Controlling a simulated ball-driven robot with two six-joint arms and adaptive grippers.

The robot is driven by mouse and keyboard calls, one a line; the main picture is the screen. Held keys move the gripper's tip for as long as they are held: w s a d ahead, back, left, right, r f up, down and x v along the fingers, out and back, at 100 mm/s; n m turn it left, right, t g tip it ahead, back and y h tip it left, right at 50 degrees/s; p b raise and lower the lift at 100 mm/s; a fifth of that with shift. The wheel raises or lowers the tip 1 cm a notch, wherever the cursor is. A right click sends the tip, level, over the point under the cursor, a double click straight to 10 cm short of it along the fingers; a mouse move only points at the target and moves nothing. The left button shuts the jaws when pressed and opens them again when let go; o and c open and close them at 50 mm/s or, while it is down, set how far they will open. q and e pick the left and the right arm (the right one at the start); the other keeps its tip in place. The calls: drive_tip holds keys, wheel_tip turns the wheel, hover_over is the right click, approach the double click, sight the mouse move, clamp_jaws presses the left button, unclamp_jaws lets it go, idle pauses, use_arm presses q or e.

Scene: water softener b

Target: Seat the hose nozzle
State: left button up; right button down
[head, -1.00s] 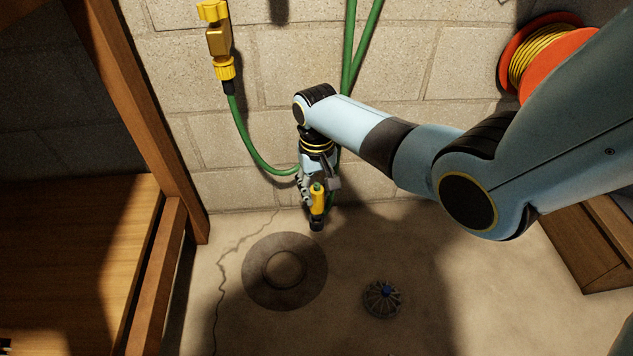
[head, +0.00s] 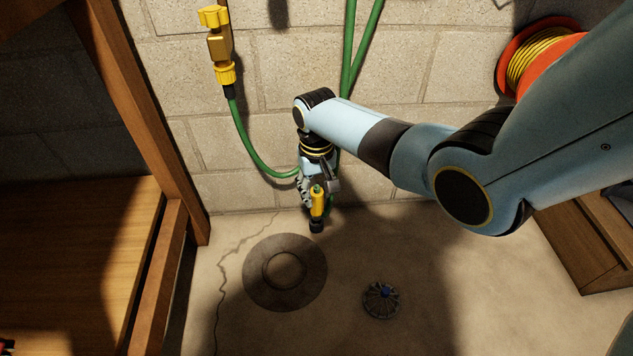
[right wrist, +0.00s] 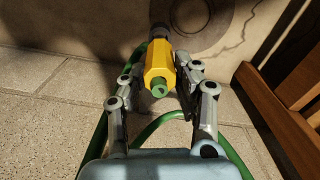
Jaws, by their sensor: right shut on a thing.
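The hose nozzle (head: 317,204) is yellow with a dark tip and a green rear end. My right gripper (head: 317,193) is shut on it and holds it tip down, close to the wall. In the right wrist view the nozzle (right wrist: 159,68) sits between the two grey fingers (right wrist: 165,64), its green end towards the camera. A dark round floor plate (head: 258,290) with a raised inner ring lies in front of the nozzle, to its lower left in the head view. I cannot tell how far the tip is above the floor. My left gripper is not seen.
A green hose (head: 245,140) hangs from a yellow tap fitting (head: 222,50) on the block wall. A spoked round grate (head: 381,301) with a blue centre lies on the floor. A wooden bench (head: 70,260) stands left, a wooden box (head: 590,245) and orange cable reel (head: 512,75) right.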

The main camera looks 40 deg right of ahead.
drive_tip(key=shift+f, duration=0.15)
drive_tip(key=shift+f+b, duration=1.25)
drive_tip(key=shift+f, duration=0.6)
drive_tip(key=c, duration=0.9)
unclamp_jaws()
drive_tip(key=shift+r, duration=0.1)
wheel_tip(320, 180, up, 12)
drive_tip(key=shift+f, duration=0.1)
